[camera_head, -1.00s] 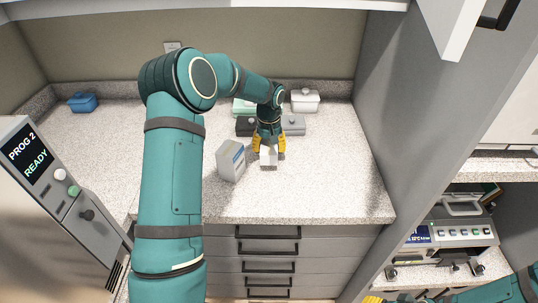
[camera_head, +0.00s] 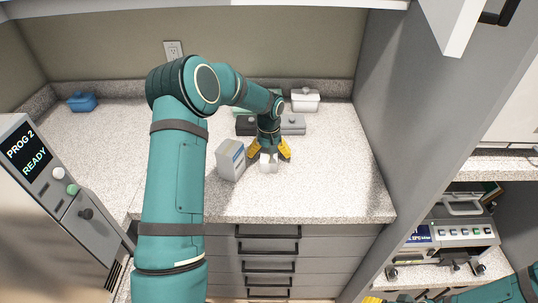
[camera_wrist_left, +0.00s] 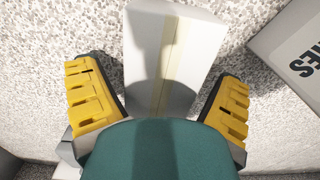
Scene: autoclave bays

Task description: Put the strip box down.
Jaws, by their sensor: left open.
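The strip box (camera_head: 268,163), small and pale, stands on the speckled counter. It also shows in the left wrist view (camera_wrist_left: 185,50) between the yellow fingers. My left gripper (camera_head: 269,153) is open, its fingers spread on either side of the box with gaps visible in the wrist view (camera_wrist_left: 158,85). The gripper body hides part of the box. Only a yellow piece of my right gripper (camera_head: 372,299) shows at the bottom edge of the head view, so its jaws cannot be judged.
A grey-white box (camera_head: 231,160) stands just left of the strip box. Dark and grey containers (camera_head: 293,125) and a white lidded container (camera_head: 305,100) are behind. A blue container (camera_head: 82,102) is at the far left. The counter (camera_head: 330,185) is clear to the front right.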

